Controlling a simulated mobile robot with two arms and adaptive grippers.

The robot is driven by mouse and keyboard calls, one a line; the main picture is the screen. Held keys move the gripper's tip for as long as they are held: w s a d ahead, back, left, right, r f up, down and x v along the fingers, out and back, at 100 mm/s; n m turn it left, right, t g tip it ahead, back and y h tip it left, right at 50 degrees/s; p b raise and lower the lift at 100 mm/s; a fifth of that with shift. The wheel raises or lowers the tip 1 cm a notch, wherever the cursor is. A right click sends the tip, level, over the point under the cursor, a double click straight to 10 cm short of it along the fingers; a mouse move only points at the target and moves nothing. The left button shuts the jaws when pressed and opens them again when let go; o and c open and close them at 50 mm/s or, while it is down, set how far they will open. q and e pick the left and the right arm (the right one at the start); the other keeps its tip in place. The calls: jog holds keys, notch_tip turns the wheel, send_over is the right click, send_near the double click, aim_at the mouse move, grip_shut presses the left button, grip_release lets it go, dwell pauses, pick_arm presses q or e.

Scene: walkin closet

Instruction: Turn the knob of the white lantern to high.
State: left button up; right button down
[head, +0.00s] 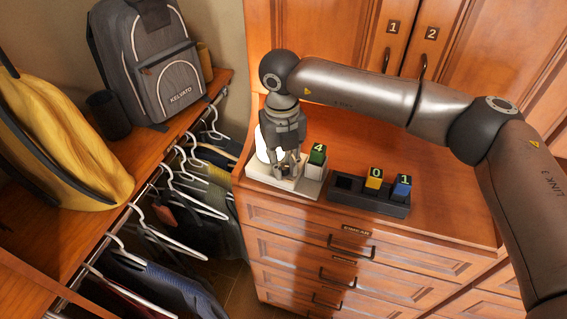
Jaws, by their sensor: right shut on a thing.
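The white lantern (262,153) stands on the left end of the dresser top, partly hidden behind my right gripper. Its upper part looks bright white. My right gripper (287,172) points down right in front of it, with its fingers closed low down at the lantern's front. The fingers are shut on what appears to be the lantern's knob, which they hide. I cannot read the knob's setting. My left gripper is out of view.
A green block marked 4 (318,154) sits in a light holder (312,185) just right of my gripper. A dark tray (376,205) holds a yellow block (374,179) and a blue block (402,188). The dresser top (440,215) is clear at right.

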aim_at(283, 166)
jog(key=c, duration=1.3)
grip_release()
notch_tip(283, 166, up, 12)
jog(key=shift+a+r, duration=0.1)
jog(key=shift+a, duration=0.05)
